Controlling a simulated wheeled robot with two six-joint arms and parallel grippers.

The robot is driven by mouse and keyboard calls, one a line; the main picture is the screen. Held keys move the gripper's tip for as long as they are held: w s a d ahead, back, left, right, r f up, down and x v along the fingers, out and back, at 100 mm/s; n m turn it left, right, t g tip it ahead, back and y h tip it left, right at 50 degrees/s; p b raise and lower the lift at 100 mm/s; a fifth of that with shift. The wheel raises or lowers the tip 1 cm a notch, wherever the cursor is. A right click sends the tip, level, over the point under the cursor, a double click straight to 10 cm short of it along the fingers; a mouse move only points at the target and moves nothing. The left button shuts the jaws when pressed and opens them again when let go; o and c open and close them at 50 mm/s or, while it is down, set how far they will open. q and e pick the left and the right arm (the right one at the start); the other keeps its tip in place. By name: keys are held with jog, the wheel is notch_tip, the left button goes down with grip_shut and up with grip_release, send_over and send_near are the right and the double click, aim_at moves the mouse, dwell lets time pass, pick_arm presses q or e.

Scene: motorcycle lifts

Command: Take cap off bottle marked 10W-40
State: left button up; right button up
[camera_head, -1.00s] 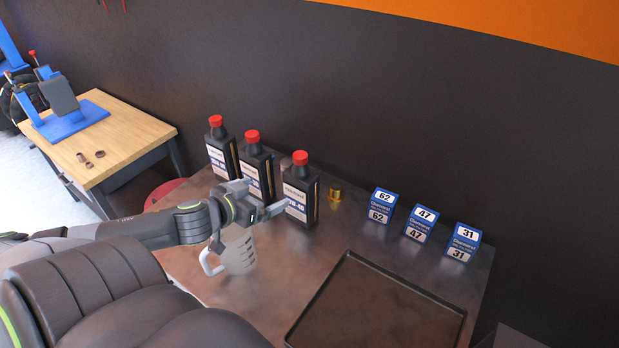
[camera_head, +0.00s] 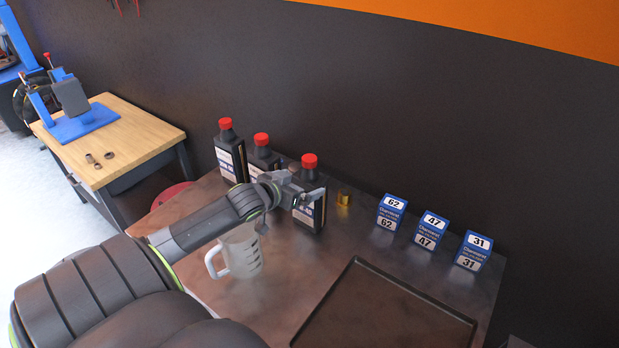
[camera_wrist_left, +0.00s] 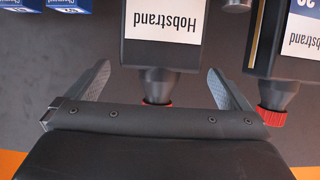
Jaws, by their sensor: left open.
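Three black bottles with red caps stand in a row at the wall side of the bench. My left gripper (camera_head: 303,189) is open in front of the right-hand bottle (camera_head: 311,217), hiding most of its label; an earlier head frame shows a marking ending in "W-40" there. That bottle's red cap (camera_head: 309,160) is on. In the left wrist view, upside down, the open fingers (camera_wrist_left: 160,84) lie either side of a bottle's neck and its red cap (camera_wrist_left: 158,102), without visible contact. The middle bottle (camera_head: 262,158) and left bottle (camera_head: 230,158) also have caps on. My right gripper is out of view.
A clear measuring jug (camera_head: 241,254) stands below my left arm. A brass fitting (camera_head: 343,198) and blue boxes numbered 62 (camera_head: 391,213), 47 (camera_head: 430,229) and 31 (camera_head: 472,250) stand to the right. A dark tray (camera_head: 385,318) lies in front.

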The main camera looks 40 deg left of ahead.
pick_arm(q)
jog(key=shift+w+a+f, duration=0.1)
jog(key=shift+w, duration=0.35)
jog(key=shift+p+x, duration=0.7)
jog(key=shift+x, duration=1.5)
jog(key=shift+f, duration=0.1)
jog(key=c, duration=1.6)
jog(key=shift+c, duration=1.2)
jog(key=shift+r, duration=0.2)
